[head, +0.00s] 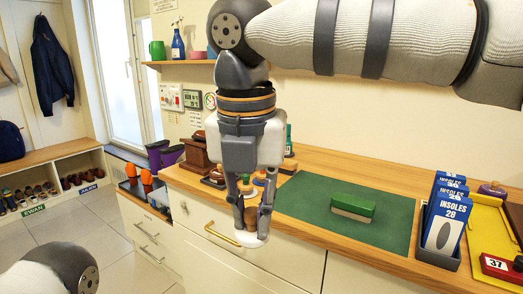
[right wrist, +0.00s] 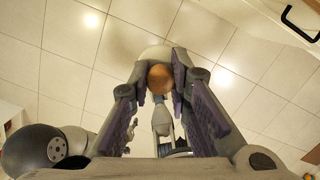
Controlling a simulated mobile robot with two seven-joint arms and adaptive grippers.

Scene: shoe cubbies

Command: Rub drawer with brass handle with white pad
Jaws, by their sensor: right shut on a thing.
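The drawer with the brass handle (head: 282,264) is a cream front under the wooden counter in the head view. Its brass handle (head: 220,236) runs slantwise just left of my right gripper. My right gripper (head: 251,217) points down in front of the counter edge, shut on the brown knob of the white pad (head: 255,241). The pad hangs below the fingertips, close to the drawer front; I cannot tell whether it touches. In the right wrist view the round wooden knob (right wrist: 160,78) sits between the fingers, with the pad (right wrist: 154,53) beyond. My left gripper is not seen.
On the counter, a green mat (head: 300,205) holds a green-backed brush (head: 352,207). Insole boxes (head: 444,228) and a yellow tray (head: 488,240) stand at right. More drawers (head: 150,240) and a shoe bench (head: 50,175) are at left. The tiled floor has room.

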